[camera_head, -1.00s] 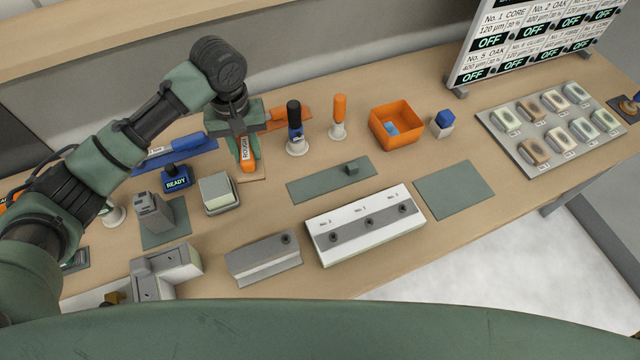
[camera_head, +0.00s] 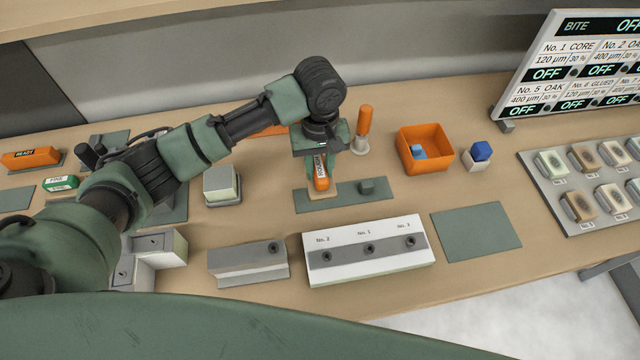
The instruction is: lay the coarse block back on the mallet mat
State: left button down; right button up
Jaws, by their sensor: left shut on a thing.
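My left gripper (camera_head: 320,145) is shut on an orange block (camera_head: 321,171) with a white label; the label is too small to read surely. A tan part shows at the block's lower end. The block is in front of a long grey-green mat (camera_head: 300,200), over its left half; I cannot tell whether it touches. A second grey-green mat (camera_head: 477,231), bare, lies further right. No mat is visibly named as the mallet mat. My right gripper is not in view.
A white three-hole block (camera_head: 369,262) and a grey block (camera_head: 248,264) stand at the front. An orange-handled tool (camera_head: 364,125), an orange bin (camera_head: 440,160) and a blue-topped block (camera_head: 478,155) stand behind. A sample tray (camera_head: 565,210) lies right.

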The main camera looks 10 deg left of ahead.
pick_arm(q)
notch_tip(320, 180, down, 4)
jog(key=shift+f, duration=0.2)
jog(key=shift+d+f+p, duration=0.1)
jog(key=shift+f+p, duration=0.35)
jog(key=shift+f, duration=1.3)
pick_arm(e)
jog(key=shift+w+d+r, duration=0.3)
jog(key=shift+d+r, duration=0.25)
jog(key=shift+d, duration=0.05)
pick_arm(q)
jog(key=c, duration=1.1)
grip_release()
jog(key=shift+f, duration=0.15)
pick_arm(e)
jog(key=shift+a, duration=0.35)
